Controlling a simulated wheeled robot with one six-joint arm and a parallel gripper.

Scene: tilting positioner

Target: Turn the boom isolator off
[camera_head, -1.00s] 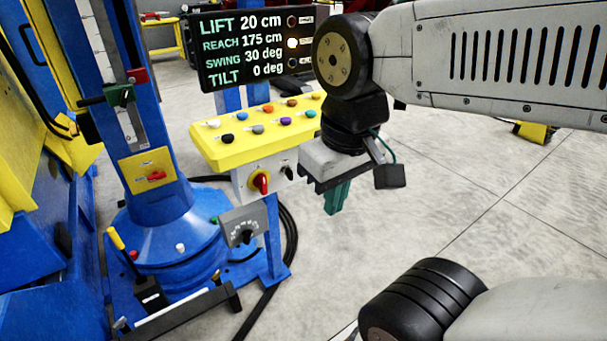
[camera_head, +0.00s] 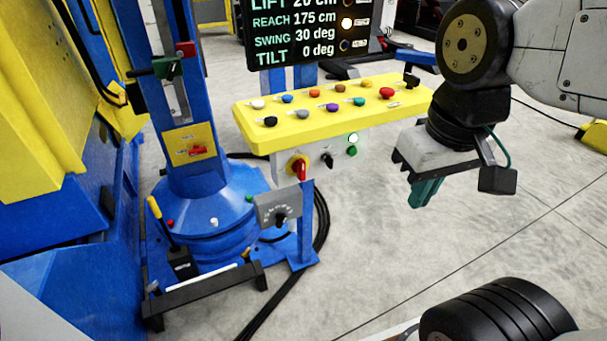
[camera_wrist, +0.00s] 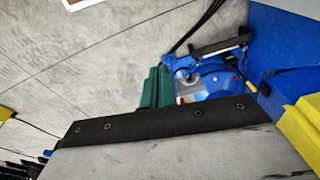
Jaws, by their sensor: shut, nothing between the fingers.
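Two red-handled switches on yellow plates show in the head view; I cannot read which is the boom isolator. One red lever (camera_head: 192,151) lies about level on a yellow plate on the blue column. One red rotary handle (camera_head: 301,169) stands about upright on the front of the control box, below the button panel. My gripper (camera_head: 424,192) hangs to the right of the button panel, with its green fingers shut, empty and touching nothing. The fingers also show in the wrist view (camera_wrist: 156,88), where neither switch can be made out clearly.
The yellow panel (camera_head: 270,137) carries several coloured buttons. A display (camera_head: 305,35) stands behind it. A grey dial plate (camera_head: 278,208) sits low in front of the blue round base (camera_head: 205,225). A black cable lies on the floor.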

